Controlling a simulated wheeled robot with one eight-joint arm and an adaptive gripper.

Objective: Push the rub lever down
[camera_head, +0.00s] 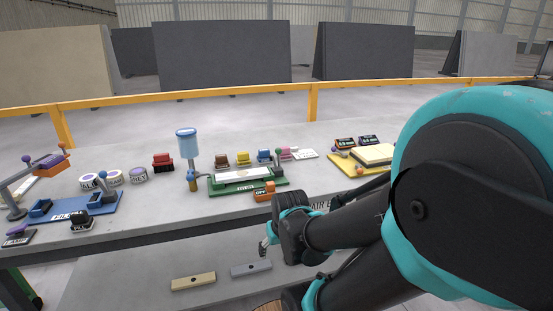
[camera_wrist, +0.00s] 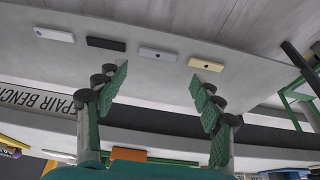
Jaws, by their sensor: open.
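Several lever devices stand on the stone slab bench (camera_head: 150,215). A green-based device (camera_head: 248,188) with a pale strip and a short upright lever (camera_head: 278,160) is at the middle. The labels are too small to tell which is the rub lever. My gripper (camera_head: 265,243) is at the front edge of the bench, in front of and to the right of the green device, touching no lever. In the wrist view its green-padded fingers (camera_wrist: 160,78) are spread, with nothing between them.
A blue-topped dispenser (camera_head: 187,150) stands left of the green device, and an orange block (camera_head: 264,192) sits before it. Colored stamps line the back. A yellow board (camera_head: 352,168) is at the right. Below the bench edge, flat bars (camera_head: 194,281) lie on a lower shelf.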

